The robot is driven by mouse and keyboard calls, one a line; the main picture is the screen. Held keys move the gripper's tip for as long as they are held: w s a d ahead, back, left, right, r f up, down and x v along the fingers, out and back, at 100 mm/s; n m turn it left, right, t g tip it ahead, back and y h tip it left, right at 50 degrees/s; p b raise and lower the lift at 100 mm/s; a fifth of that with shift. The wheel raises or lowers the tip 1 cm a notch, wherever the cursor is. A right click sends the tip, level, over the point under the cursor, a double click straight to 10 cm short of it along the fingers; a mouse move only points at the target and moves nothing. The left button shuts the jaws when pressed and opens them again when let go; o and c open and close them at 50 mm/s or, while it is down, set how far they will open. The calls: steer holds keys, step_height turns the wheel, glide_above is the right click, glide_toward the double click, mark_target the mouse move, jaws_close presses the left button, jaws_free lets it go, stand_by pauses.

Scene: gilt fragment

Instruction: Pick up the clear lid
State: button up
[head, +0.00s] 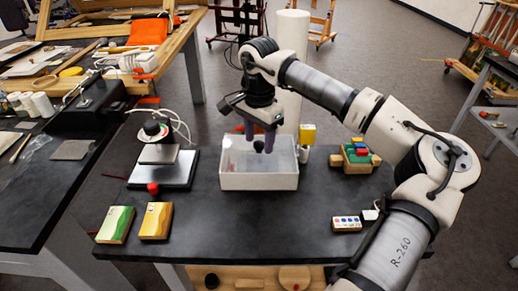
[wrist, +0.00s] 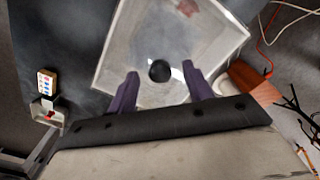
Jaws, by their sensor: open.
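The clear lid (wrist: 130,55) lies over a white open-topped box (head: 258,181) in the middle of the dark table. A round black knob (wrist: 159,71) stands at the lid's centre and also shows in the head view (head: 259,147). My gripper (head: 259,143) points down over the box, its two purple fingers apart. In the wrist view my gripper (wrist: 160,71) has one finger on each side of the knob, with gaps between. I cannot tell the exact height of the fingertips against the knob. Nothing is held.
A scale-like device (head: 164,166) stands left of the box, with a small red piece (head: 152,188) before it. Two painted blocks (head: 115,225) (head: 156,221) lie front left. A tray of coloured blocks (head: 357,158) and a dotted card (head: 346,223) lie right. The front middle is clear.

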steer(key=shift+f, duration=0.3)
steer(key=c, duration=1.1)
steer(key=shift+r, duration=0.15)
